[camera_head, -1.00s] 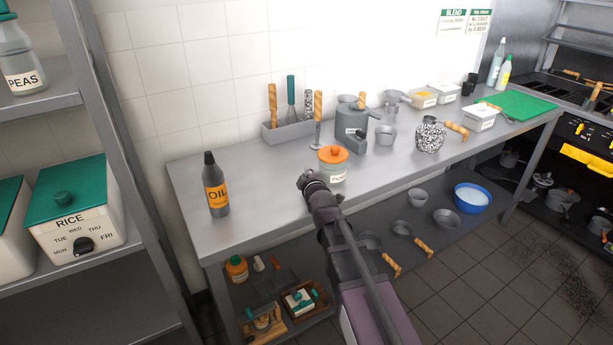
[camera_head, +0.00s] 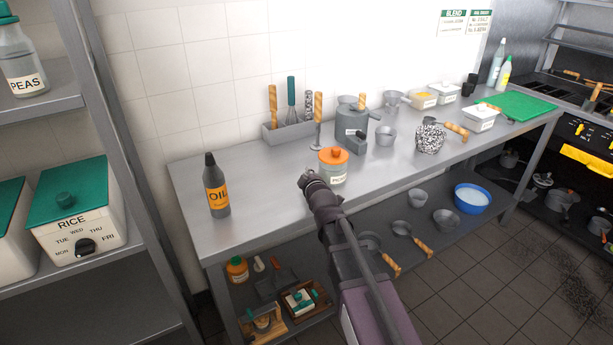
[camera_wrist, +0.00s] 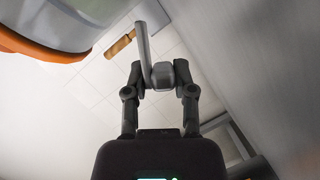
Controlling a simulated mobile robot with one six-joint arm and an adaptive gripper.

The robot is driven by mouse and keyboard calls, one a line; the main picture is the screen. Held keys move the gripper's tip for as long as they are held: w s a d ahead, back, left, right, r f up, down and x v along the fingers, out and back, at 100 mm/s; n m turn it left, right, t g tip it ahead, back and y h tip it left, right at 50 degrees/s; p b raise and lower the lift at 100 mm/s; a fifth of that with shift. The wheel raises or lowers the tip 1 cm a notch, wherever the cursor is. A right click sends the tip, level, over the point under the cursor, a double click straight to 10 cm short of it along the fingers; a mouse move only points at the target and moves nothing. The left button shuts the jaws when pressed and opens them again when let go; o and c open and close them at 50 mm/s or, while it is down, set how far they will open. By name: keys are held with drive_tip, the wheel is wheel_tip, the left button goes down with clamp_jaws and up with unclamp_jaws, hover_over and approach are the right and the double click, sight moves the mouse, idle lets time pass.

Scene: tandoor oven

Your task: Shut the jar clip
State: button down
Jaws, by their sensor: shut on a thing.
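The jar (camera_head: 332,172) stands upright on the steel counter, with an orange lid and a label on its front. In the wrist view its glass and orange part (camera_wrist: 60,30) fill the upper left corner. My gripper (camera_head: 306,179) is at the jar's front left side, low over the counter. In the wrist view my gripper (camera_wrist: 162,76) has its fingers closed on a small grey piece, which looks like the jar clip (camera_wrist: 163,76). A grey bar beside it runs upward. The clip is too small to make out in the head view, and its seating on the jar is hidden.
The steel counter (camera_head: 270,203) is clear between the jar and the oil bottle (camera_head: 216,188) at left. Behind the jar are a utensil holder (camera_head: 290,131) and a grey grinder (camera_head: 352,128).

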drive_tip(key=shift+r+p, duration=0.15)
drive_tip(key=shift+p, duration=0.15)
drive_tip(key=shift+w+d+r+m+g+y+p, duration=0.15)
drive_tip(key=shift+r+m+g+p, duration=0.2)
drive_tip(key=shift+m+p, duration=0.3)
drive_tip(key=shift+d+r+m+g+y+p, duration=0.15)
drive_tip(key=shift+r+m+g+p, duration=0.15)
drive_tip(key=shift+m+p, duration=0.3)
drive_tip(key=shift+w+d+r+m+g+y+p, duration=0.25)
drive_tip(key=shift+m+g+y+p, duration=0.25)
drive_tip(key=shift+m, duration=0.35)
drive_tip(key=shift+w+d+r+m+g+y+p, duration=0.25)
drive_tip(key=shift+m+g+p, duration=0.2)
drive_tip(key=shift+m+p, duration=0.3)
drive_tip(key=c, duration=0.6)
unclamp_jaws()
drive_tip(key=shift+o, duration=0.2)
drive_tip(key=shift+f, duration=0.1)
